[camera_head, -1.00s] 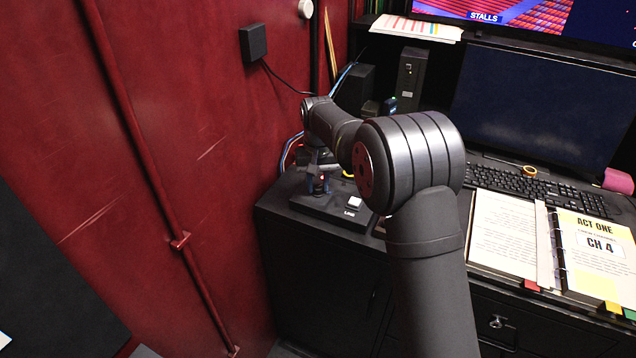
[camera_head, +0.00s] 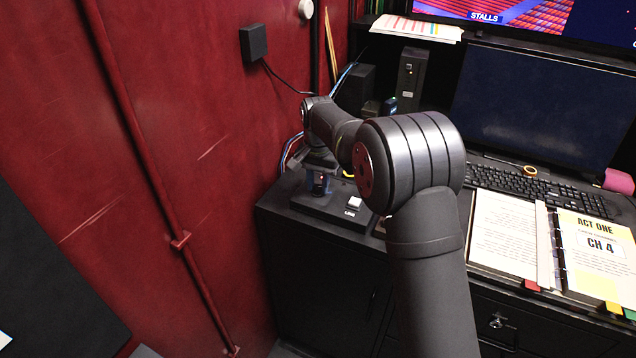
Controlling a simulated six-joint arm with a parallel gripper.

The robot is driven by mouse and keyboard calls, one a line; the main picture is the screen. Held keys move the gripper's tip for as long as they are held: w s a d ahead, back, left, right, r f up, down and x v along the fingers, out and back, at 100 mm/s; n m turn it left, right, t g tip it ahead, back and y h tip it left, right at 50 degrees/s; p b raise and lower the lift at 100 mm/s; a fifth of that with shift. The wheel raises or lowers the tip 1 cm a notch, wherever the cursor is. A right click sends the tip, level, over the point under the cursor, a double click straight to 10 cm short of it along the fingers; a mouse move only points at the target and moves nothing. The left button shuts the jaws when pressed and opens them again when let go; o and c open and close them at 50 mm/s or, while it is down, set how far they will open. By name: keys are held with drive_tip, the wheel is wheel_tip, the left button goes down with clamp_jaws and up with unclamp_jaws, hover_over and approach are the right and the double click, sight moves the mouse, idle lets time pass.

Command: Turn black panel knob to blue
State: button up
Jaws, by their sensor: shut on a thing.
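The black panel (camera_head: 345,218) sits on the left end of the black desk, with a white square button (camera_head: 354,203) and a small white label on its front right. My gripper (camera_head: 320,186) points down at the left part of the panel and is shut on the knob, which is mostly hidden between the fingers. A small reddish spot shows between the fingers. I cannot make out the knob's pointer or any blue mark. My arm hides the right part of the panel.
A red wall with a pipe (camera_head: 140,140) stands close on the left. A keyboard (camera_head: 540,188), a monitor (camera_head: 540,105) and an open binder (camera_head: 590,255) fill the right side.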

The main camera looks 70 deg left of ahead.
sight(318, 187)
drive_tip(key=o, duration=1)
drive_tip(key=shift+r, duration=0.1)
wheel_tip(318, 187, up, 17)
drive_tip(key=shift+r, duration=0.15)
idle(0.4)
wheel_tip(318, 187, down, 18)
drive_tip(key=shift+r, duration=0.25)
idle(0.4)
drive_tip(key=shift+r, duration=0.1)
